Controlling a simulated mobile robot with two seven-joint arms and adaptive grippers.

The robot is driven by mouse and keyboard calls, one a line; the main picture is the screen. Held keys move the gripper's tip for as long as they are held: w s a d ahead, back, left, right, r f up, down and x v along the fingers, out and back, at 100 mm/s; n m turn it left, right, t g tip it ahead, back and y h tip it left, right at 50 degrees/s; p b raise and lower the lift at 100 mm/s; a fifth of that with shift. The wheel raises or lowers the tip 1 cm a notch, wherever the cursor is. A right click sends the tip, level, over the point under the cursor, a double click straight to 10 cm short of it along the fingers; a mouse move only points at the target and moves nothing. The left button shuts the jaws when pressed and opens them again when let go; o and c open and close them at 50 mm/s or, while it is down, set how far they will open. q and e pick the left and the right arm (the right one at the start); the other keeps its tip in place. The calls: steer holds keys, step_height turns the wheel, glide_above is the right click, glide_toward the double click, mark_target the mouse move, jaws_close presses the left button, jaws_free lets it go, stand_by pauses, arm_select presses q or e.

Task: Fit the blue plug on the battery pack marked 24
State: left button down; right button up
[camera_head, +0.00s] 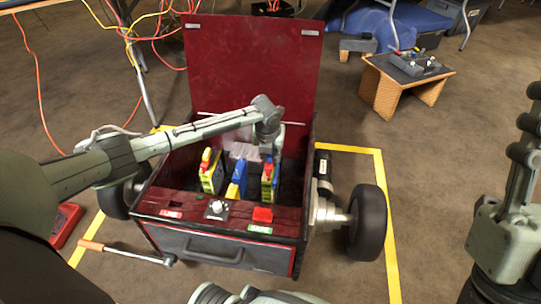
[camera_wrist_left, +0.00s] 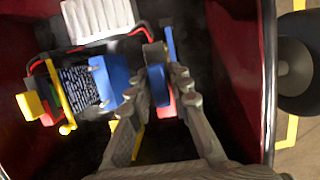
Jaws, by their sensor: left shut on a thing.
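The left gripper (camera_head: 268,146) reaches down into the open red box on wheels, above its right-hand part. In the left wrist view the left gripper (camera_wrist_left: 160,92) is shut on a blue piece (camera_wrist_left: 157,78), which looks like the blue plug. A red part (camera_wrist_left: 166,107) shows just below it; I cannot tell whether they touch. Inside the box stand a left pack (camera_head: 210,172), a blue and yellow middle piece (camera_head: 237,180) and a right pack (camera_head: 269,180). A pack with a printed label (camera_wrist_left: 76,88) and a blue block shows in the wrist view. No number 24 is readable.
The box's red lid (camera_head: 250,65) stands upright at the back. Its front ledge (camera_head: 185,202) carries a knob and a red button. A wheel (camera_head: 367,222) stands at the right. An orange-handled tool (camera_head: 125,252) is at the front left.

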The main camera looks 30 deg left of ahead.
mark_target(270, 163)
arm_select(q)
steer(key=shift+f+b, duration=0.6)
steer(key=shift+f, duration=1)
stand_by(0.4)
steer(key=c, duration=1.3)
jaws_free()
steer(key=v, duration=1.2)
steer(key=shift+s, duration=0.1)
